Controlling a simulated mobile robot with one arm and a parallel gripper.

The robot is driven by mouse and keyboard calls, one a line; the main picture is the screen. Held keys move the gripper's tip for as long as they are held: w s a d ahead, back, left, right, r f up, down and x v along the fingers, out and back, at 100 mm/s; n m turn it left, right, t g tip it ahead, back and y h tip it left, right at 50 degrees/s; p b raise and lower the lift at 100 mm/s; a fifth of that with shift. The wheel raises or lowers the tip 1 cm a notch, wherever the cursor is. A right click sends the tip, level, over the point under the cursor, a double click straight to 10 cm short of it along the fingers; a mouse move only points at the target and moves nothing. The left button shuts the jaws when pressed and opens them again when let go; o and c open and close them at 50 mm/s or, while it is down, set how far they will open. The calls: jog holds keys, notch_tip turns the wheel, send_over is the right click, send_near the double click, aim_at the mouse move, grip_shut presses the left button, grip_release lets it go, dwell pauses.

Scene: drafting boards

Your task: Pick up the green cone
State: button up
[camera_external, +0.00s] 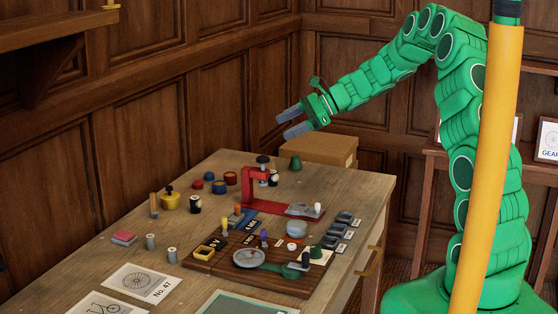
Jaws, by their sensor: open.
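A small dark green cone (295,163) stands upright near the far right edge of the wooden table, behind the red stand. A second dark green, cone-like piece (316,253) stands on the brown board at the table's right side. My gripper (284,123) is open and empty. Its two grey fingers point left, in the air above the back of the table. In this view it shows above the cone at the back and clearly apart from it.
A red stand (248,188) rises close to the back cone. The brown board (225,273) carries a green-handled magnifier (263,257) and several small pieces. Dark trays (344,217) line the right side. A cardboard box (318,150) sits beyond the table.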

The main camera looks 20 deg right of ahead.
jog(key=w+d+f+m+t, duration=0.3)
jog(key=w+d+f+m, duration=0.4)
jog(key=w, duration=0.3)
jog(key=m+t+h, duration=0.2)
jog(key=m, duration=0.1)
send_near(298, 157)
jog(key=x, duration=0.5)
jog(key=shift+a+r, duration=0.1)
jog(key=shift+a, duration=0.1)
jog(key=shift+d+f+x, duration=0.15)
jog(key=shift+x, duration=1.75)
jog(key=shift+d+f+x, duration=0.1)
jog(key=shift+d+x, duration=0.05)
jog(key=shift+x, duration=1.8)
jog(key=shift+w+t, duration=0.15)
jog(key=shift+t, duration=0.15)
jog(key=c, duration=1)
jog(key=shift+r, duration=0.2)
